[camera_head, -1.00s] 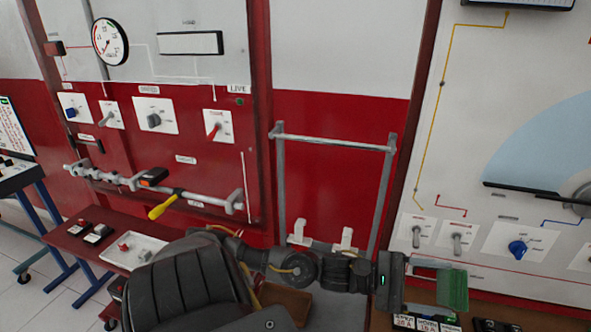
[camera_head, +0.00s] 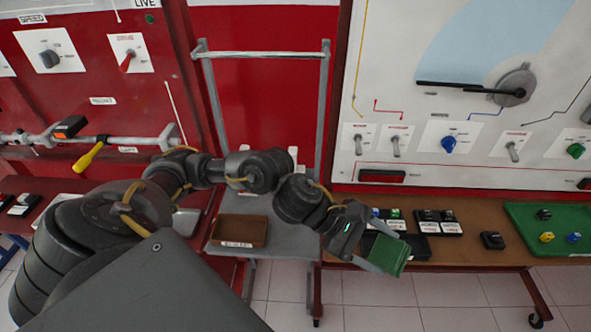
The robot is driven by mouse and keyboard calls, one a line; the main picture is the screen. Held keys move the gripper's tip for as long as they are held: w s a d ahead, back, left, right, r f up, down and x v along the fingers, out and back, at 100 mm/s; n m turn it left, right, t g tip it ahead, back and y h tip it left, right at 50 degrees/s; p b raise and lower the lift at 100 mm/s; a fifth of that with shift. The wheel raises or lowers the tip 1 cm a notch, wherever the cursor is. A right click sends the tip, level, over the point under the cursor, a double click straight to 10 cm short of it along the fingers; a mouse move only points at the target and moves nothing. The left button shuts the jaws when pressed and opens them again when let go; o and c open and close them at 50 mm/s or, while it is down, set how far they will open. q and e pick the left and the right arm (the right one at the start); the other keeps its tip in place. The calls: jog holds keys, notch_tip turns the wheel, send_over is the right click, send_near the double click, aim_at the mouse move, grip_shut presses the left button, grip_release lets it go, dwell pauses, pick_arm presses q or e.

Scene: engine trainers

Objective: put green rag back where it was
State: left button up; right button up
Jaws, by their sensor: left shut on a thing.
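The green rag (camera_head: 390,253) is a folded dark green cloth. My left gripper (camera_head: 376,250) is shut on it and holds it in front of the front edge of the right-hand bench. The rag hangs at the gripper's tip, seen against the bench edge and floor. My right gripper is not in view.
A grey trolley with a rail (camera_head: 262,53) holds a brown tray (camera_head: 238,231). The right-hand wooden bench (camera_head: 462,256) bears several black labelled blocks (camera_head: 438,222) and a green tray (camera_head: 553,247) with small coloured parts. Red and white trainer panels stand behind.

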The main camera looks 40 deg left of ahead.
pick_arm(q)
jog(key=a+f+n+y+b, duration=0.1)
jog(key=a+f+n+y, duration=0.1)
jog(key=a, duration=0.5)
jog(key=w+a+f+n+g+y, duration=0.1)
jog(key=a+f+n+y, duration=0.2)
jog(key=a+f, duration=0.4)
jog(key=w+a+f+n+g+y+b, duration=0.1)
jog(key=a+f+n, duration=0.3)
jog(key=a, duration=0.4)
jog(key=shift+w+a+f+y+b, duration=0.25)
jog(key=shift+a+f+y+b, duration=0.25)
jog(key=shift+y, duration=0.4)
jog(key=shift+a+f, duration=0.45)
jog(key=shift+f, duration=0.25)
jog(key=f, duration=0.2)
jog(key=f+p, duration=0.1)
jog(key=shift+a, duration=0.25)
jog(key=shift+f, duration=0.3)
jog(key=o, duration=0.8)
jog(key=shift+o, duration=0.4)
